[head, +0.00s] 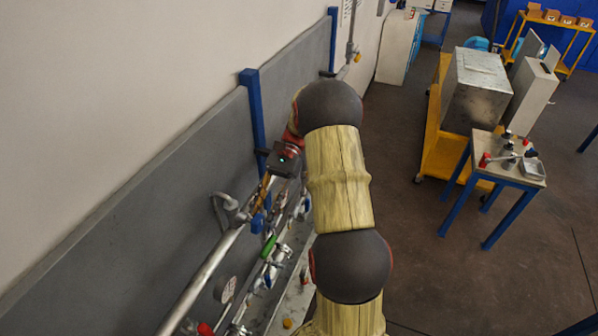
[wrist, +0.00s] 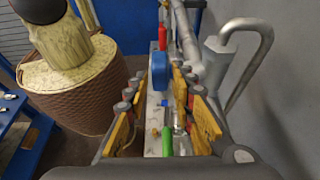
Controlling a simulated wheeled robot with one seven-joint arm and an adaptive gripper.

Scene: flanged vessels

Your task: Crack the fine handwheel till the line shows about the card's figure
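My gripper (head: 263,196) reaches down to the pipe line along the wall. In the wrist view my gripper (wrist: 158,84) is open, its orange-padded fingers apart. A blue handwheel (wrist: 159,70) shows edge-on between the fingertips, with a gap visible on each side; I cannot tell its exact depth. The blue handwheel also shows just below the gripper in the head view (head: 257,223). A round pressure gauge (head: 225,289) sits lower on the line; its needle is too small to read. I cannot make out a card with a figure.
A green lever (head: 269,246) sits close by the handwheel, and a red handle (head: 205,328) is lower left. A bare pipe (head: 205,272) runs beside them. A small table (head: 507,165) and an orange cart (head: 436,150) stand right; floor between is clear.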

